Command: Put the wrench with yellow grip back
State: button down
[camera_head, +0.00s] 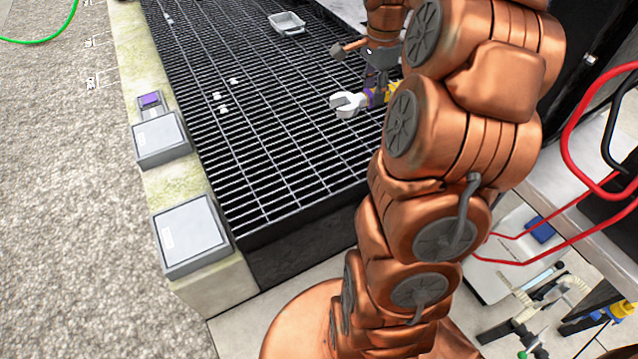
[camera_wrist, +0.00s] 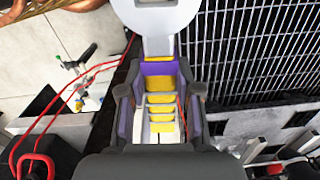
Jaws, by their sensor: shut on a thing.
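The wrench with the yellow grip is held in my gripper (camera_wrist: 158,97). In the wrist view its yellow and purple grip (camera_wrist: 160,84) lies between the two dark fingers, and its pale grey ring-like head (camera_wrist: 156,14) points to the top of the picture. In the head view the wrench's whitish jaw end (camera_head: 346,104) sticks out left of my gripper (camera_head: 381,82), above the dark grating. Part of the yellow grip shows beside it; the rest is hidden by my arm.
The dark grating (camera_head: 270,130) is mostly clear, with a small grey tray (camera_head: 287,22) and several white bits. Grey boxes (camera_head: 190,235) stand on the ledge at left. Red hoses (camera_head: 572,130) and a tool area with a yellow-and-blue item (camera_head: 612,312) are at right.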

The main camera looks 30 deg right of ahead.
jog(key=w+d+f+n+b, duration=0.1)
jog(key=d+f+b, duration=0.2)
jog(key=f+b, duration=1.15)
jog(key=w+d+f+b, duration=0.15)
jog(key=f+b, duration=0.75)
jog(key=f, duration=1.1)
jog(key=b, duration=0.4)
send_over(319, 175)
jog(key=shift+s+d+f, duration=0.2)
jog(key=shift+f, duration=0.6)
jog(key=shift+w+a+f, duration=0.2)
jog(key=shift+w, duration=0.05)
notch_tip(319, 175, down, 3)
jog(key=shift+f+b, duration=0.15)
jog(key=shift+b, duration=0.7)
jog(key=c, duration=0.8)
grip_release()
